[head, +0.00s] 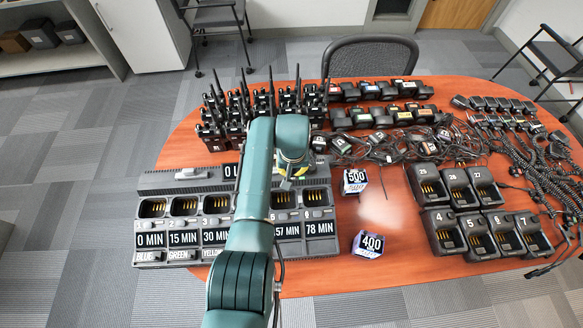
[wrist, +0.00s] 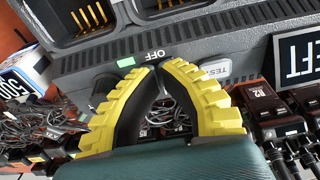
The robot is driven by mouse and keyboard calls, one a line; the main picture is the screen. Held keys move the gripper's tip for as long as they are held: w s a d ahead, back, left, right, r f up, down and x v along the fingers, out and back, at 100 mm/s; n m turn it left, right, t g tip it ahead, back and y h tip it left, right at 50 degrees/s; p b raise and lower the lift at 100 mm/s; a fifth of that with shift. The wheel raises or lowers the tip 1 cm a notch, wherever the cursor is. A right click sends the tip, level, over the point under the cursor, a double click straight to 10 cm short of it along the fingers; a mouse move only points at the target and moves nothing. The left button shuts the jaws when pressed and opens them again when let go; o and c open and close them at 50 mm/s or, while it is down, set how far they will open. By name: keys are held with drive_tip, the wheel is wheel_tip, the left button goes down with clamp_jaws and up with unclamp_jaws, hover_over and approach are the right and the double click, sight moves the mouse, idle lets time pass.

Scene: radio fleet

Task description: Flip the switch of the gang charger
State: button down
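The gang charger (head: 200,182) is a long grey unit with a row of battery bays, lying on the left front of the table. Its rear strip (wrist: 185,50) fills the upper part of the wrist view. My gripper (wrist: 157,68) has yellow and black fingers with tips together, just by the OFF label. They partly cover the strip; contact cannot be told. In the head view my arm hides most of the gripper.
Several radios with upright antennas (head: 240,110) stand close behind the charger. White-topped boxes marked 500 (head: 355,181) and 400 (head: 368,244) stand to its right. Single chargers (head: 462,236) and coiled cords (head: 525,150) fill the table's right side. Bare wood shows around the boxes.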

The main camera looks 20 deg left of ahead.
wheel_tip(320, 180, up, 7)
drive_tip(key=p, duration=0.6)
drive_tip(key=shift+p, duration=0.3)
